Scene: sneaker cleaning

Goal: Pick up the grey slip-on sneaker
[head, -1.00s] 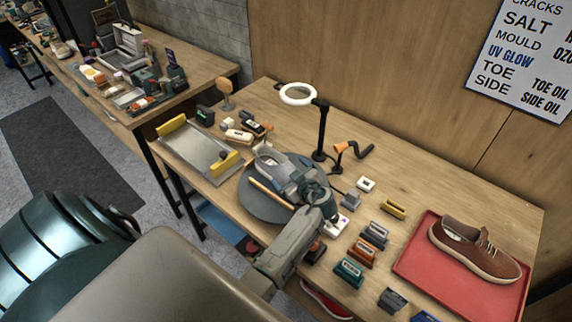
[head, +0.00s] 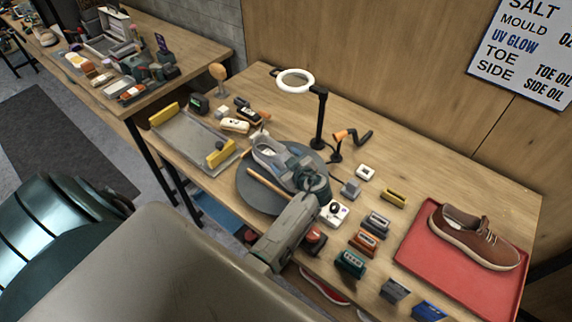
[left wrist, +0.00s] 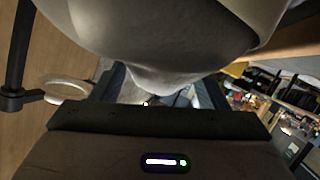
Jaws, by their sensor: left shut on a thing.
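The grey slip-on sneaker (head: 268,154) is over the dark round turntable (head: 252,199) in the middle of the bench. My left gripper (head: 298,174) is shut on it at the end nearer the arm and hides that part. I cannot tell whether its sole touches the turntable. In the left wrist view the sneaker (left wrist: 170,35) fills the top as a large pale grey shape, close in front of the two dark fingers of the left gripper (left wrist: 163,88). My right gripper is in neither view.
A ring lamp (head: 294,80) on a black post stands just behind the turntable. A metal tray (head: 190,146) lies to the left. A red tray (head: 450,270) with a brown shoe (head: 475,240) is at the right. Several small boxes and brushes, including an orange one (head: 363,242), lie between.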

